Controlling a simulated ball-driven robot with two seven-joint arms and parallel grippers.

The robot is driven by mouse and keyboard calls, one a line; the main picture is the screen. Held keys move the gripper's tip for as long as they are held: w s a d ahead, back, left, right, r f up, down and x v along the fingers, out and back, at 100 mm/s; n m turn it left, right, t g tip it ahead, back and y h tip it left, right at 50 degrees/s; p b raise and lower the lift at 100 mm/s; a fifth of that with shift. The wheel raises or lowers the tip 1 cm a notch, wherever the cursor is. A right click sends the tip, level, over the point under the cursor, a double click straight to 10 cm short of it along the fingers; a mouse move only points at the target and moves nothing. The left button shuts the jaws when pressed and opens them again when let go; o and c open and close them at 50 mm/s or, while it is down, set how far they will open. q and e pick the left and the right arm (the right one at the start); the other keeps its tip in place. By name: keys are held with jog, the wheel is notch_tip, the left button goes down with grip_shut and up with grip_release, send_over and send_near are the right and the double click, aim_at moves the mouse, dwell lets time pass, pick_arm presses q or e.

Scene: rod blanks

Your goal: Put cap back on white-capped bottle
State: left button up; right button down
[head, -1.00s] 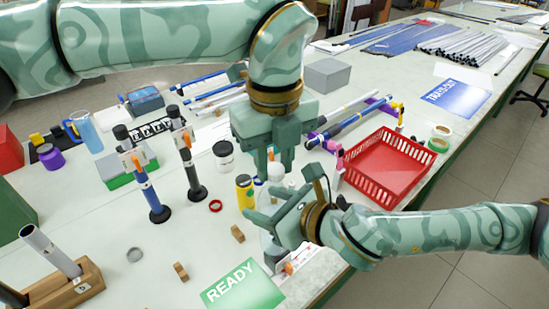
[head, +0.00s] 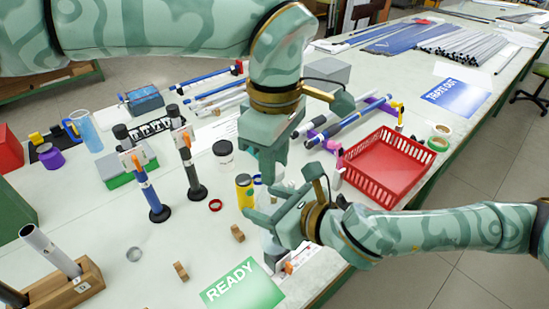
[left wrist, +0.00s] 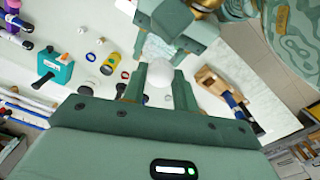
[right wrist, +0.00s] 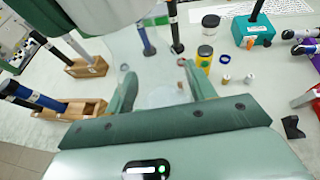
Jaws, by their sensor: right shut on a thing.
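The white cap (left wrist: 160,73) shows as a round white shape between the fingers of my left gripper (left wrist: 158,84) in the left wrist view. Those fingers stand apart on either side of it. In the head view my left gripper (head: 270,172) points down just above my right gripper (head: 268,212). My right gripper (right wrist: 160,92) is shut on the pale bottle (right wrist: 160,98), whose lower part (head: 272,246) shows below it in the head view. The bottle's neck is hidden there, and I cannot tell how the cap sits on it.
A yellow jar (head: 245,192), a red ring (head: 215,205) and small wooden blocks (head: 237,233) lie left of the grippers. A red basket (head: 388,166) stands to the right. The green READY card (head: 242,284) lies in front. Rods on stands (head: 150,190) rise farther left.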

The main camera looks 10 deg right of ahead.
pick_arm(q)
jog(key=o, duration=0.4)
jog(key=shift+o, duration=0.2)
notch_tip(320, 180, up, 12)
jog(key=shift+w, duration=0.15)
dwell(0.6)
